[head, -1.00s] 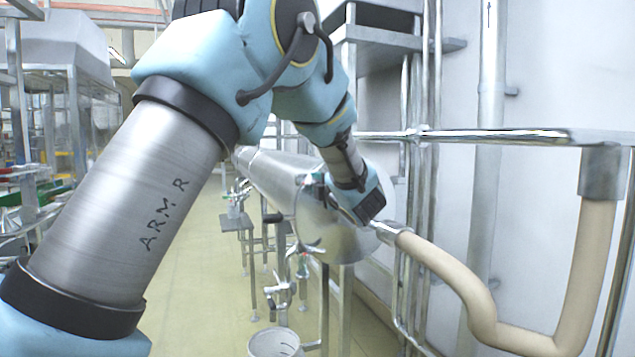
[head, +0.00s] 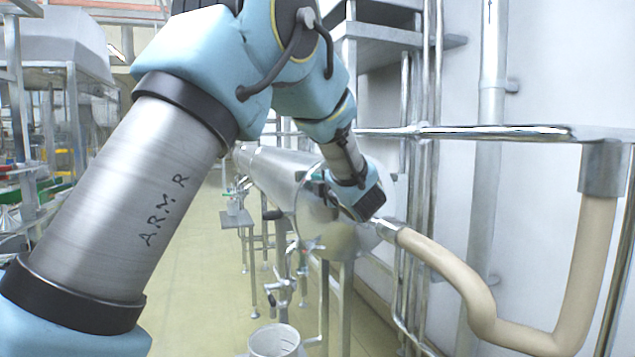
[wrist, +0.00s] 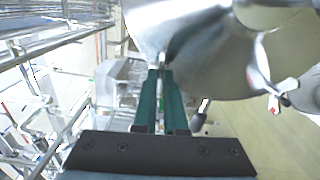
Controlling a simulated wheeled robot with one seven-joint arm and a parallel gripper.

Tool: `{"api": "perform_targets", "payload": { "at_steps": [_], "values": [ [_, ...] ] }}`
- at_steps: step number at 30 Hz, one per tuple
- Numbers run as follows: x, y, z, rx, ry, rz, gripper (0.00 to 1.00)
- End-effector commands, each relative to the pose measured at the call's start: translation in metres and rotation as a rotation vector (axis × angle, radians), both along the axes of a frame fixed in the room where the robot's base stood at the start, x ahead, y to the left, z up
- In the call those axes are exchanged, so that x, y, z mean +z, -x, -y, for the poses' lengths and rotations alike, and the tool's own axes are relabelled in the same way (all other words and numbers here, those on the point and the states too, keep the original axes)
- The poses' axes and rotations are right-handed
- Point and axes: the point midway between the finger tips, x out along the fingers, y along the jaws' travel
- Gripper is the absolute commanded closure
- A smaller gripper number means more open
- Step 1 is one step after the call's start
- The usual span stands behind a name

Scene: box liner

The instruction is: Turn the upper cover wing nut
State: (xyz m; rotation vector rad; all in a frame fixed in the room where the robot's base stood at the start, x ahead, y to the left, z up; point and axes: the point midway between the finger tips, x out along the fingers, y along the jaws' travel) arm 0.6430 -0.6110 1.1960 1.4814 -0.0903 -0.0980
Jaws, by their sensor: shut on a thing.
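The round shiny steel cover (head: 345,240) closes the near end of a horizontal steel cylinder (head: 268,172). In the wrist view the cover (wrist: 200,55) fills the top middle and right. My gripper (wrist: 161,72) has its two green fingers close together at the cover's edge, shut on a small bright metal piece, the upper cover wing nut (wrist: 163,60). The fingers hide most of the nut. In the head view my gripper (head: 330,192) is at the upper part of the cover, and its wrist hides the nut there.
A beige hose (head: 450,270) with a metal end runs right of the cover, below a horizontal steel rail (head: 480,132). A white bucket (head: 274,341) stands below, near valve fittings (head: 283,290). In the wrist view another metal fitting (wrist: 285,87) sits at the right.

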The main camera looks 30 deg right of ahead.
Motion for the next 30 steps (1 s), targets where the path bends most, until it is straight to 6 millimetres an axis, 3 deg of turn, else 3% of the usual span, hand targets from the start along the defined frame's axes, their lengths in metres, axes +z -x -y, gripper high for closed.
{"api": "perform_targets", "payload": {
  "at_steps": [14, 30],
  "values": [
    [-0.0003, 0.0001, -0.0002, 0.000, -0.138, 0.016, 1.00],
    [0.0010, 0.0001, -0.0001, 0.000, -0.629, 0.075, 1.00]
  ]
}}
